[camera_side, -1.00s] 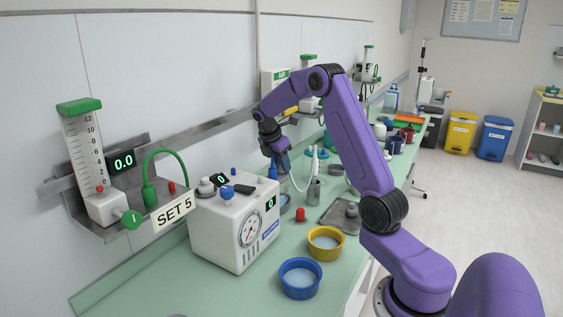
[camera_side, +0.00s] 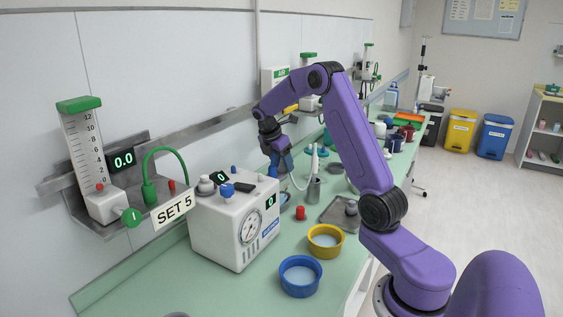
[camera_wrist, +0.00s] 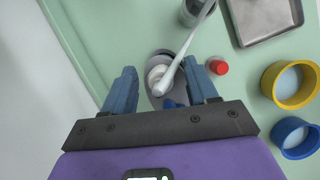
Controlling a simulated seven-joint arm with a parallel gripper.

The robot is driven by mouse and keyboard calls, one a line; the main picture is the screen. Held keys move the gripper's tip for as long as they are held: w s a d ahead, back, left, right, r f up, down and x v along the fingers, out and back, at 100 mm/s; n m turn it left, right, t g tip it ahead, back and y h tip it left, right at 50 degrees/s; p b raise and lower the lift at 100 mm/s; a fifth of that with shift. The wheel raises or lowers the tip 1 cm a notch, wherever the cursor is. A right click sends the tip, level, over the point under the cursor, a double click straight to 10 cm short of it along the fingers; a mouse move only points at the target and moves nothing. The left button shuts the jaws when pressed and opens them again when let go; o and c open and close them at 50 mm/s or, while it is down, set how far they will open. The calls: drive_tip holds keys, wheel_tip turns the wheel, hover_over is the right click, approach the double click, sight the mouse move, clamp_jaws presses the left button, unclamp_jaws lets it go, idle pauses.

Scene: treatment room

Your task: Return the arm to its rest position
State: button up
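My gripper (camera_side: 281,163) hangs over the green bench behind the white machine, at the end of my bent purple arm. In the wrist view my gripper (camera_wrist: 160,66) has its two blue fingers spread well apart, with nothing clamped between them. Below and between them are a round grey dish (camera_wrist: 152,92) and a white wand-like piece (camera_wrist: 177,72), which lies across the gap. I cannot tell the exact height of the fingers above these.
The white machine (camera_side: 233,232) with a dial stands on the bench. Near it are a red cap (camera_side: 300,213), a yellow bowl (camera_side: 325,252), a blue bowl (camera_side: 300,290), a metal tray (camera_side: 338,220) and a metal cup (camera_side: 314,190). A wall rail carries a flowmeter (camera_side: 83,145).

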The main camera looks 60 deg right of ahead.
drive_tip(key=shift+r, duration=3.55)
drive_tip(key=shift+f, duration=0.1)
drive_tip(key=s+a+f+n+g+y, duration=0.2)
drive_tip(key=s+a+f, duration=0.1)
drive_tip(key=s+a, duration=0.35)
drive_tip(key=s+a+f+n+g+y, duration=0.1)
drive_tip(key=s+a+f, duration=0.1)
drive_tip(key=s+a, duration=0.5)
drive_tip(key=s+a+m+t, duration=0.1)
drive_tip(key=s+a+t, duration=0.15)
drive_tip(key=a, duration=0.45)
drive_tip(key=s+a+m+t, duration=0.1)
drive_tip(key=s+a+m, duration=0.15)
drive_tip(key=a, duration=0.45)
drive_tip(key=s+a+m, duration=0.1)
drive_tip(key=s+a, duration=0.2)
drive_tip(key=s, duration=0.3)
drive_tip(key=s+a+m+y, duration=0.1)
drive_tip(key=s+a, duration=0.3)
drive_tip(key=s, duration=0.3)
drive_tip(key=shift+s+a+r+t+y, duration=0.25)
drive_tip(key=shift+r+t+y, duration=0.05)
drive_tip(key=shift+r+t, duration=0.15)
